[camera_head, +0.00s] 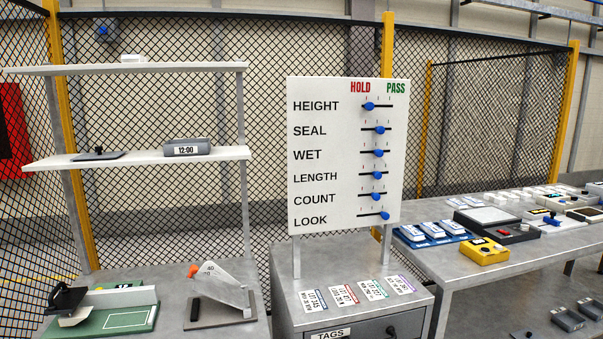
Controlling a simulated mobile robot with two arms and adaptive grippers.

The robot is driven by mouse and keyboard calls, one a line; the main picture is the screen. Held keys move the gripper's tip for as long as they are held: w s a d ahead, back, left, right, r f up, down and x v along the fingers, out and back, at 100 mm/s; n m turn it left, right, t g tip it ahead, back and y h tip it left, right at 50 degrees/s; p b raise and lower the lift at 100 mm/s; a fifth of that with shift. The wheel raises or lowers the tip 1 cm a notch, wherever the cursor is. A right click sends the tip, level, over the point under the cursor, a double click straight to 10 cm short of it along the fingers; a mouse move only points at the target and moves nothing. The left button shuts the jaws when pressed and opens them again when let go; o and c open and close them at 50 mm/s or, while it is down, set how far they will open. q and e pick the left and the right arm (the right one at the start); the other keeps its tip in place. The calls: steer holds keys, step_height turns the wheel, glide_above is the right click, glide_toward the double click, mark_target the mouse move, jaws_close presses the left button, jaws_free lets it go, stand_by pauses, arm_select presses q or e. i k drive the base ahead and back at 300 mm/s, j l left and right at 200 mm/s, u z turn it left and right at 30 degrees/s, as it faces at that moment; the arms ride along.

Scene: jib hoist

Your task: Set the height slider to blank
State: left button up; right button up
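A white board (325,205) stands upright on a grey cabinet and carries several rows of sliders with blue knobs. The top row is labelled HEIGHT, and its blue knob (369,106) sits near the left end of its black track, on the HOLD side. The LOOK knob (385,216) sits near the right end, on the PASS side. Neither of my grippers is in view.
The grey cabinet (300,270) holds several printed tags in front of the board. A shelf (130,159) with a 12:00 clock (187,148) stands left. A long table (470,257) with trays and a yellow device (484,251) stands right. The board's front is unobstructed.

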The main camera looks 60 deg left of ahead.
mark_target(368, 107)
steer(key=u, duration=1.65)
